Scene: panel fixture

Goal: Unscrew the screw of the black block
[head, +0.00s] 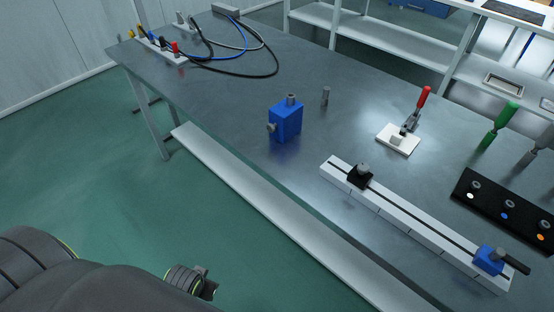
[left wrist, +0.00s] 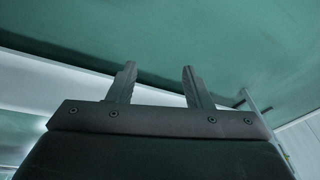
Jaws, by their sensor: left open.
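The black block (head: 355,181) sits on the near left part of a long white rail (head: 418,230) on the table. A grey screw with a round knob (head: 363,169) stands upright on top of the block. My left gripper (left wrist: 160,84) shows in the left wrist view, its two fingers apart with nothing between them. It is away from the block, which is not in that view. Part of my arm is at the lower left of the head view, over the floor. My right gripper is in neither view.
A blue block (head: 488,261) with a black handle sits at the rail's right end. A blue box (head: 286,122), a small grey post (head: 325,96), a red-handled clamp (head: 398,139) and a black panel (head: 505,209) with knobs stand nearby. Cables (head: 245,72) lie at the back left.

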